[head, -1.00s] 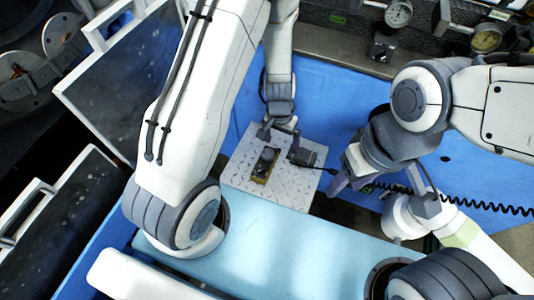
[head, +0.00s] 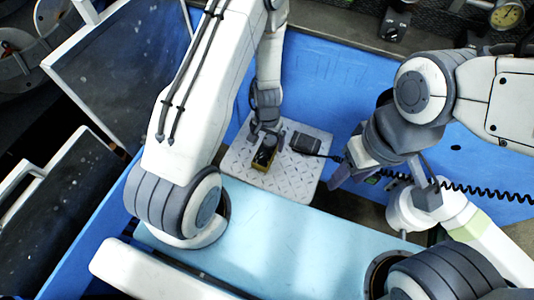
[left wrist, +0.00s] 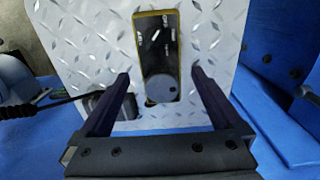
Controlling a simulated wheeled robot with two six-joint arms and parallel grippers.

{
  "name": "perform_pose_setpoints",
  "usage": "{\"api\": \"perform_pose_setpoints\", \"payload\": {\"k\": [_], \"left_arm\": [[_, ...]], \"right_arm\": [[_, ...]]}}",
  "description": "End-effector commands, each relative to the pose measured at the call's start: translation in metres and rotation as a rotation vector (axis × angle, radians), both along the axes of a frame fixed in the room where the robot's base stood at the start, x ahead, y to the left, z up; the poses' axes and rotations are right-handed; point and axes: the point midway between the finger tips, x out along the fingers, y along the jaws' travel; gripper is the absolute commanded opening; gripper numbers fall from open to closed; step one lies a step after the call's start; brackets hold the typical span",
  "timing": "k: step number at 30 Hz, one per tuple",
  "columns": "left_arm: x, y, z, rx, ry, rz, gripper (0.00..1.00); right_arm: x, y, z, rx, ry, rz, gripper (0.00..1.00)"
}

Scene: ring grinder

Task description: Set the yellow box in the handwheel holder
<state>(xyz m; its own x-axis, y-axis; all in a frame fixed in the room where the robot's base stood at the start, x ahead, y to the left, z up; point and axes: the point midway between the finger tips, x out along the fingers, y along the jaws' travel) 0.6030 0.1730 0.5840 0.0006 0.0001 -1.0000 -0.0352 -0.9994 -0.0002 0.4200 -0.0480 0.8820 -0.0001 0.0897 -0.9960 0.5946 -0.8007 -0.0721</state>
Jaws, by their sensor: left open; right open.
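The yellow box (head: 264,158) lies on a silver diamond-pattern plate (head: 300,178), with a thin yellow rim and a dark top. In the left wrist view the box (left wrist: 158,50) shows small pale marks and a round grey disc near its lower end. My left gripper (head: 267,132) is at the far end of the box in the head view. In the wrist view its two fingers (left wrist: 158,85) are spread, one on each side of the box's lower end, with gaps and nothing held. My right gripper (head: 352,172) is open and empty, right of the plate. I cannot make out the handwheel holder.
A small black device (head: 304,143) with a coiled cord (head: 470,195) lies on the plate, close to the left gripper. The light blue surface (head: 290,235) in front is clear. Grey-framed dark panels (head: 125,75) stand on the left.

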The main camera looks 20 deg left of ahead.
Motion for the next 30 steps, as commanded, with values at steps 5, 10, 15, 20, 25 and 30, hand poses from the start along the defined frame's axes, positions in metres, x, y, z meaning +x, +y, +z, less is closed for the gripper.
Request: {"api": "perform_pose_setpoints", "payload": {"k": [5,10,15,20,25,30], "left_arm": [[-0.002,0.0,-0.022,0.0,0.0,0.002,1.0],[-0.003,0.001,-0.043,0.0,0.0,0.002,1.0],[-0.003,0.001,-0.05,0.0,0.0,0.001,1.0],[-0.003,0.001,-0.048,0.0,0.0,0.001,1.0],[-0.003,0.001,-0.048,0.0,0.0,0.001,0.5],[-0.003,0.001,-0.048,0.0,0.0,0.001,0.0]], "right_arm": [[0.0,0.0,-0.025,0.0,0.0,0.0,0.5],[0.0,0.0,-0.049,0.0,0.0,0.0,0.5],[0.0,0.0,-0.055,0.0,0.0,0.0,0.5],[0.0,0.0,-0.053,0.0,0.0,0.0,0.5],[0.0,0.0,-0.053,0.0,0.0,0.0,0.5],[0.0,0.0,-0.053,0.0,0.0,0.0,0.5]]}}
